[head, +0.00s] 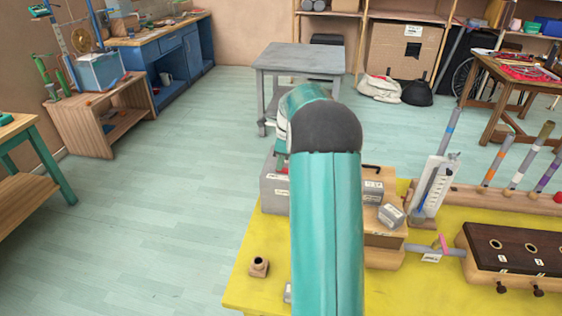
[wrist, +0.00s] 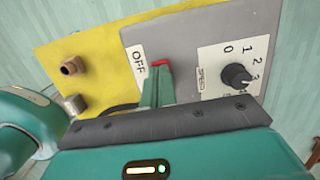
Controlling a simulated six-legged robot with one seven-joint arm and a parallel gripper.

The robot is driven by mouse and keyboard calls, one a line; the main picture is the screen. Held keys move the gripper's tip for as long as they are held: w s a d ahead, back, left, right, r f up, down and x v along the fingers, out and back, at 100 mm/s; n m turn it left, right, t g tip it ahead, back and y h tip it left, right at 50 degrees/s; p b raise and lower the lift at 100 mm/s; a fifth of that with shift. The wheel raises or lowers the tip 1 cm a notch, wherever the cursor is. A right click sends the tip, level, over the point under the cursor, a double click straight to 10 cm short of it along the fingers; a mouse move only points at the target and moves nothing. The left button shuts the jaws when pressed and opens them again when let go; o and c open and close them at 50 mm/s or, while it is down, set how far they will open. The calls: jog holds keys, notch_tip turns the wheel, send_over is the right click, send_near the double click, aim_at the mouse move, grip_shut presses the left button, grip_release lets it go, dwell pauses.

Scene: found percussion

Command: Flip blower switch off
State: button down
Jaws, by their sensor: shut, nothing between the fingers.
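The grey blower box (wrist: 190,40) fills the upper middle of the wrist view. It carries an OFF label (wrist: 138,61) and a black knob (wrist: 237,75) on a numbered white plate. A small red part (wrist: 161,63), seemingly the switch, shows beside the OFF label, right at my fingertips. My gripper (wrist: 158,72) is shut and empty, with its teal fingers over the panel. They hide part of the switch, and I cannot tell whether they touch it. In the head view the grey box (head: 271,190) is mostly hidden behind my arm.
The box stands on a yellow table (head: 243,285). A small brown block with a hole (head: 259,267) is near its left edge. To the right are a white gauge stand (head: 432,190) and a dark-topped wooden box (head: 515,248). The floor at left is clear.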

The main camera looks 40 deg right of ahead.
jog(key=shift+w+a+f+g, duration=0.15)
jog(key=shift+a+f+g, duration=0.1)
jog(key=shift+g, duration=0.05)
jog(key=shift+d+f, duration=0.1)
jog(key=shift+f, duration=0.1)
jog(key=shift+s+d, duration=0.7)
jog(key=shift+s, duration=0.3)
jog(key=shift+h, duration=0.3)
notch_tip(320, 180, up, 15)
jog(key=shift+s+d+f, duration=0.15)
jog(key=shift+s+d, duration=0.1)
jog(key=shift+s, duration=0.05)
jog(key=shift+w+d, duration=0.1)
jog(key=shift+d, duration=0.05)
jog(key=shift+d+t+y, duration=0.1)
jog(key=shift+t+y, duration=0.3)
